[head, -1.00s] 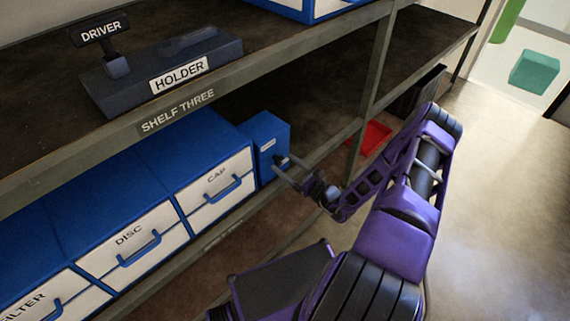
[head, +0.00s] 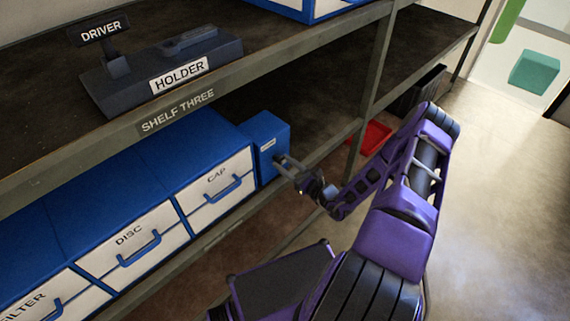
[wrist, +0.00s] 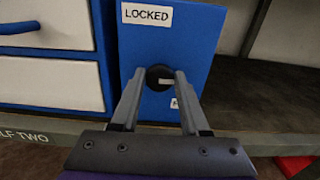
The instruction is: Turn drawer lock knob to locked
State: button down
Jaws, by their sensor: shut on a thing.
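The lock knob (wrist: 160,73) is a small dark round knob with a pale bar across it, on the face of a narrow blue box (head: 268,140). The bar lies nearly level in the wrist view, pointing right. A white LOCKED label (wrist: 147,15) sits above the knob. My gripper (wrist: 158,82) is shut on the knob, one finger on each side. In the head view my gripper (head: 281,161) reaches the box face from the right.
White-fronted drawers with blue handles, CAP (head: 215,185) and DISC (head: 130,240), stand left of the box. A shelf post (head: 370,90) rises to the right, near my arm. A red tray (head: 376,137) lies behind it. Shelf three, with the holder (head: 150,90), runs above.

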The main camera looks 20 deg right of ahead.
jog(key=n, duration=0.4)
jog(key=shift+n, duration=0.3)
jog(key=n, duration=0.4)
jog(key=shift+a+f+n, duration=0.1)
jog(key=shift+f+n, duration=0.05)
jog(key=shift+n, duration=0.15)
jog(key=n, duration=0.4)
jog(key=shift+s+b, duration=0.1)
jog(key=shift+b, duration=0.2)
jog(key=shift+f+n, duration=0.1)
jog(key=shift+n, duration=2.2)
jog(key=shift+c, duration=2)
grip_release()
